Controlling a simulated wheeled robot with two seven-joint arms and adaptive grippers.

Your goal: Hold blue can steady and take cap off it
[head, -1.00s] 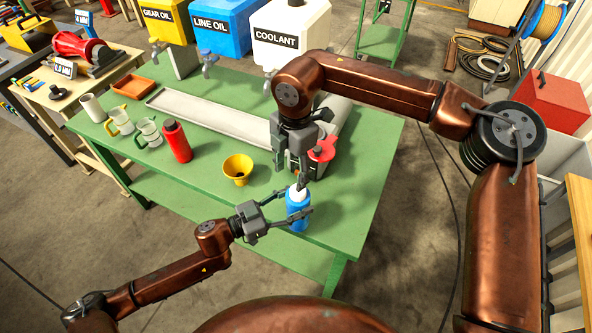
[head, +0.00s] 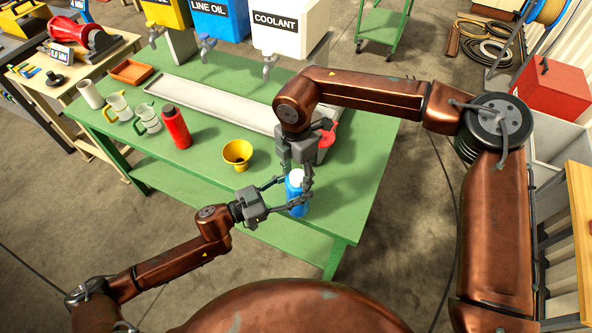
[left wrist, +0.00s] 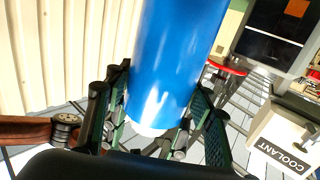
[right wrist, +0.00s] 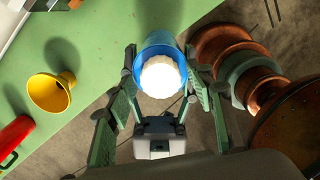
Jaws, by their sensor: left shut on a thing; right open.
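The blue can (head: 296,201) with its white cap (head: 296,177) is upright at the near edge of the green table. My left gripper (head: 291,194) is shut around the can's body from the left. In the left wrist view the can (left wrist: 178,60) fills the middle between the fingers. My right gripper (head: 299,183) points down over the can from above. In the right wrist view its open fingers stand on either side of the white cap (right wrist: 160,77) and the can's blue top (right wrist: 155,47). I see gaps between these fingers and the cap.
A yellow funnel (head: 237,154) and a red bottle (head: 175,128) stand left of the can on the green table (head: 205,178). Glass jugs are further left. A long grey tray (head: 215,103) lies behind, below the coolant tank (head: 287,28). A red item (head: 328,136) is partly hidden behind my right gripper.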

